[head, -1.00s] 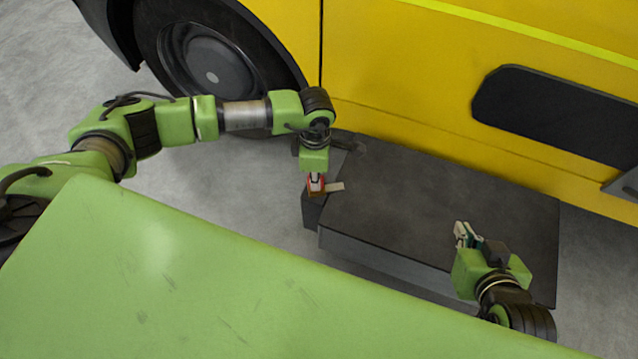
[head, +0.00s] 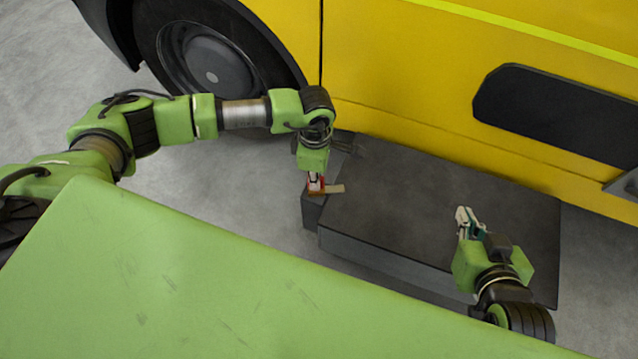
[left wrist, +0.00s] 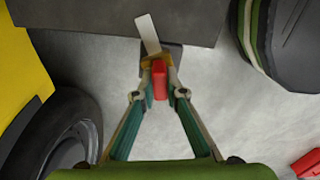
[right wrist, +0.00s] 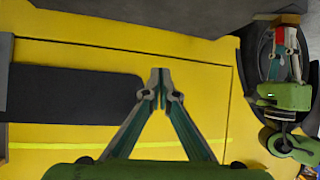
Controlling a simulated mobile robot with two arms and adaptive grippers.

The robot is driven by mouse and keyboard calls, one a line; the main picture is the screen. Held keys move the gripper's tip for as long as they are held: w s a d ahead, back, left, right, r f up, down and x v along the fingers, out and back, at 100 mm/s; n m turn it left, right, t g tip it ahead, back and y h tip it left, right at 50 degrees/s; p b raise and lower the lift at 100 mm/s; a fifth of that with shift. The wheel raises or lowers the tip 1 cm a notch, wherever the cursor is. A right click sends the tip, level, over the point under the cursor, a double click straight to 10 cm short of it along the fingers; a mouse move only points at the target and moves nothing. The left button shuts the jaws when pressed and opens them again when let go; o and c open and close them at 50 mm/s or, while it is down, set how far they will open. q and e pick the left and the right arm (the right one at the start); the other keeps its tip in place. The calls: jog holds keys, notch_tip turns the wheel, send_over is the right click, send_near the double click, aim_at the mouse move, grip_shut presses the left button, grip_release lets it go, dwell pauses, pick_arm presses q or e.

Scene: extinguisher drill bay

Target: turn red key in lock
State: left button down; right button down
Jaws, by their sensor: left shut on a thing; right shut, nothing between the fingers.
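The red key (head: 317,186) stands at a small brown-orange lock (head: 317,193) with a pale strip (head: 336,188) sticking out to the right. My left gripper (head: 315,179) is shut on the key from above. In the left wrist view the red key (left wrist: 159,82) sits between the fingertips, against the brass-coloured lock (left wrist: 151,61); how deep it is in the lock is hidden. The right wrist view also shows the key (right wrist: 279,37) at its right side. My right gripper (head: 465,218) is shut and empty, over the right part of the dark platform.
The lock is on a dark block (head: 312,212) at the left end of a dark, low platform (head: 410,215). A yellow vehicle (head: 410,90) with a wheel (head: 205,62) stands behind. A red thing (left wrist: 308,163) lies at the left wrist view's lower right. Grey floor (head: 215,185) is open left of the block.

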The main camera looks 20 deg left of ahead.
pick_arm(q)
jog(key=shift+m+b, duration=0.4)
jog(key=shift+m, duration=0.6)
pick_arm(e)
jog(key=shift+w+a+r+t+y, duration=0.1)
jog(key=shift+w+a+r+t, duration=0.1)
jog(key=shift+w+r+t, duration=0.35)
jog(key=shift+w+a+r+t+y, duration=0.1)
jog(key=shift+w+a+r+t, duration=0.2)
jog(key=shift+r, duration=0.45)
jog(key=shift+w+a+r+t+y, duration=0.1)
jog(key=shift+w+r+t, duration=0.15)
jog(key=shift+w+r, duration=0.35)
pick_arm(q)
jog(key=shift+m+b, duration=0.3)
jog(key=shift+m, duration=0.4)
pick_arm(e)
jog(key=shift+w+a+r+t, duration=0.25)
jog(key=shift+r+t, duration=0.1)
jog(key=shift+r, duration=0.4)
jog(key=shift+w+a+r+t, duration=0.1)
jog(key=shift+w+r+t, duration=0.2)
jog(key=shift+r, duration=0.4)
